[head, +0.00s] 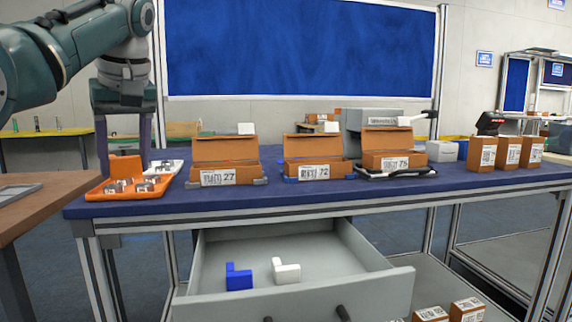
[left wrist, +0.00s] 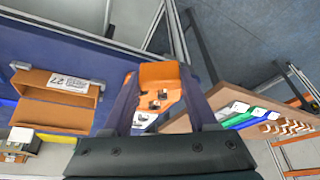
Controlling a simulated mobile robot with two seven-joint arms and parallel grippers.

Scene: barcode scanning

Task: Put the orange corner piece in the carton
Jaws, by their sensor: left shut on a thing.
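My left gripper (head: 124,168) points down over the left end of the blue table. It is shut on the orange corner piece (head: 125,165), which shows as an orange block between the fingertips, just above or at the orange tray; contact with the tray is unclear. In the left wrist view the corner piece (left wrist: 158,74) lies between the fingers. Three open cartons stand on the table: one marked 27 (head: 227,178), also in the left wrist view (left wrist: 58,100), one marked 72 (head: 315,171), and one marked 75 (head: 393,163). My right gripper is out of view.
An orange tray (head: 110,197) with metal parts lies below the gripper, beside a white tray (head: 180,165). An open drawer (head: 345,268) holds a blue (head: 239,279) and a white corner piece (head: 286,272). Three closed boxes (head: 508,154) stand at the right.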

